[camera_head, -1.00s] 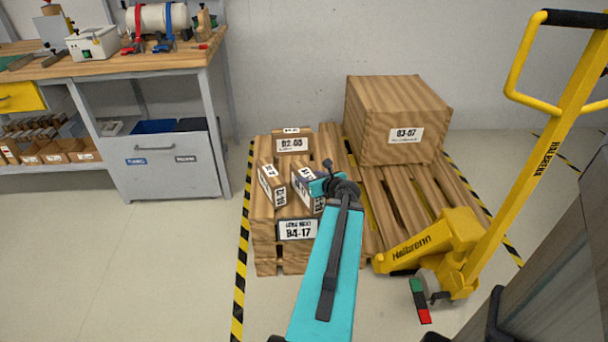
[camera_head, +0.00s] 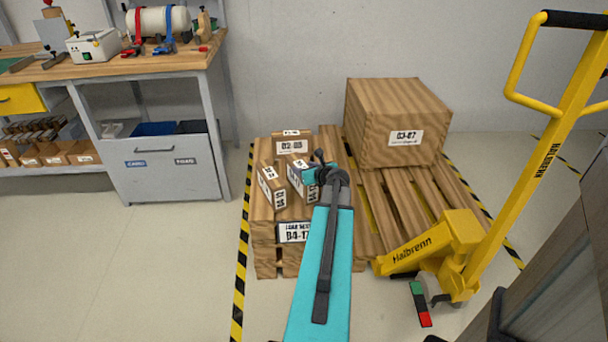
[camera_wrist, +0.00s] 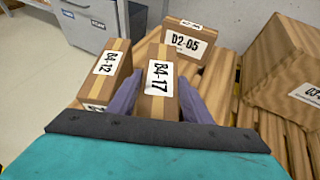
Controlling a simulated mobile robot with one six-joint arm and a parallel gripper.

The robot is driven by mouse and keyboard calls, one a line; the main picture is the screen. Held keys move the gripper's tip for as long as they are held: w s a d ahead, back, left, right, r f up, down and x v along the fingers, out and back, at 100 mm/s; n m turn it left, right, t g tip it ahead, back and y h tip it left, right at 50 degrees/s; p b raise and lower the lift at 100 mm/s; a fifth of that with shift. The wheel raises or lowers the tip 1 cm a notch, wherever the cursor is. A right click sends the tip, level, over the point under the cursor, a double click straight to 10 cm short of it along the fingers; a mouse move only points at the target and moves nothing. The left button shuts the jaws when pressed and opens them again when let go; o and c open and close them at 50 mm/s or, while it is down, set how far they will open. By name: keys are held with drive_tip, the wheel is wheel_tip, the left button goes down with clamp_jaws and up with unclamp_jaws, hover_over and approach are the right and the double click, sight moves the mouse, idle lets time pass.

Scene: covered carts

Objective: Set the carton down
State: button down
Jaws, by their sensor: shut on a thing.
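The carton labelled B4-17 (camera_wrist: 158,85) is between the two purple fingers of my gripper (camera_wrist: 158,103) in the wrist view, and the gripper is shut on it. In the head view the carton (camera_head: 297,178) shows left of my gripper (camera_head: 312,182), over the stack on the wooden pallet (camera_head: 402,205). A carton labelled B4-12 (camera_wrist: 103,78) stands close on its left, and a carton labelled D2-05 (camera_wrist: 187,42) stands behind it. I cannot tell whether the held carton's underside touches the surface below.
A large wooden-looking box (camera_head: 395,115) stands at the back right of the pallet. A yellow pallet jack (camera_head: 450,245) is at the right. A workbench (camera_head: 130,62) stands at the left. Striped tape (camera_head: 240,265) marks the floor, and the floor left of it is clear.

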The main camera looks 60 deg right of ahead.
drive_tip(key=shift+r, duration=0.1)
drive_tip(key=shift+w+d, duration=0.5)
drive_tip(key=shift+w, duration=0.05)
drive_tip(key=shift+s+f+b, duration=0.1)
drive_tip(key=shift+f+b, duration=0.5)
drive_tip(key=shift+f, duration=1.3)
drive_tip(key=c, duration=0.9)
unclamp_jaws()
drive_tip(key=shift+a+f, duration=0.1)
drive_tip(key=shift+p+v, duration=0.7)
drive_tip(key=shift+v, duration=5.35)
